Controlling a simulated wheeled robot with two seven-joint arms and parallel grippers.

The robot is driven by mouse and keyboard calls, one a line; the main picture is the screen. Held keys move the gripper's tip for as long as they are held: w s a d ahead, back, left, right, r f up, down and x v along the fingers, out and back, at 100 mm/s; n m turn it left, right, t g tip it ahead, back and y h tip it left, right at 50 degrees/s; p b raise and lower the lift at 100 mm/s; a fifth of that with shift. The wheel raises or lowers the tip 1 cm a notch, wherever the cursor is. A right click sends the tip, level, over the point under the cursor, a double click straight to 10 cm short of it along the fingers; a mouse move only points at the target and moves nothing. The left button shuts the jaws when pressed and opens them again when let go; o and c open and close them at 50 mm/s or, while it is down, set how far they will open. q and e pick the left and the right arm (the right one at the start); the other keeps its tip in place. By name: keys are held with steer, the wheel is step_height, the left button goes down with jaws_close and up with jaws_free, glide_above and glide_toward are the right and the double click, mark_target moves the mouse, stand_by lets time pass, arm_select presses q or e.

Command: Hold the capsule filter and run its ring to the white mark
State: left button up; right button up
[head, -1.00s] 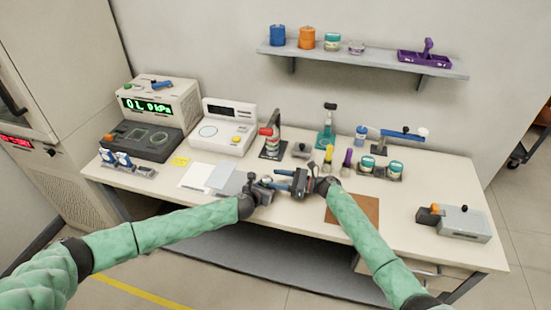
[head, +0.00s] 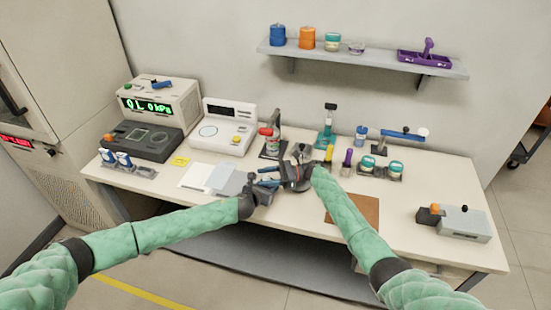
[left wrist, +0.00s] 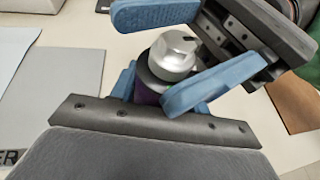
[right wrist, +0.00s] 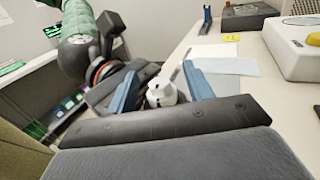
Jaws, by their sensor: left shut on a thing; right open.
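The capsule filter (left wrist: 174,58) has a silver cap with a dark notch and a dark purple body below. My left gripper (head: 271,184) is shut on its body and holds it above the bench front. My right gripper (head: 285,174) is open, its blue fingers on either side of the cap; I cannot tell whether they touch it. In the right wrist view the pale filter top (right wrist: 161,92) shows between the right fingers, with dark spots on it. In the head view the grippers largely hide the filter. I cannot make out the ring or the white mark.
Grey and white sheets (head: 196,176) lie left of the grippers, and a brown mat (head: 352,209) lies to the right. The bench front between sheets and mat is clear.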

steer(key=d, duration=0.4)
steer(key=w+d, duration=0.1)
steer(key=d, duration=0.6)
steer(key=shift+w+d, duration=0.3)
steer(key=shift+d+r+g, duration=0.1)
steer(key=shift+r+g, duration=0.1)
steer(key=shift+g, duration=0.1)
steer(key=s+a+r+m+t+h, duration=0.2)
steer(key=a+r+m+t+h, duration=0.1)
steer(key=r+m+h, duration=0.3)
steer(key=s+a+r+m+t+h, duration=0.3)
steer(key=a+r+m+h, duration=0.2)
steer(key=h, duration=0.4)
steer(key=shift+s+a+r+m, duration=0.3)
steer(key=shift+r+m, duration=0.1)
steer(key=shift+r, duration=0.35)
steer(key=shift+r, duration=0.1)
